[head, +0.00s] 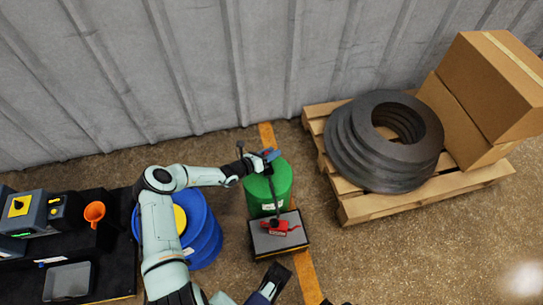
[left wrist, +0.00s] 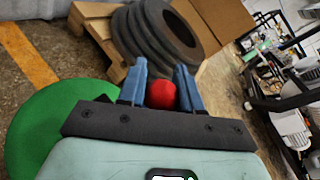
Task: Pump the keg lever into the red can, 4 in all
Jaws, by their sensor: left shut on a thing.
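The green keg (head: 268,187) stands upright near the wall, and its green top (left wrist: 50,130) also fills the left of the left wrist view. My left gripper (head: 270,155) is above the keg. In the left wrist view its blue fingers (left wrist: 161,88) are shut on a red ball knob (left wrist: 161,96), seemingly the keg lever's end; the rest of the lever is largely hidden by the gripper. The red can (head: 280,228) sits on a grey-topped block in front of the keg, below a thin dark rod. The can's fill level cannot be told.
A pallet (head: 365,208) with dark rings (head: 365,150) and cardboard boxes (head: 492,85) stands right. Floor at lower right is clear.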

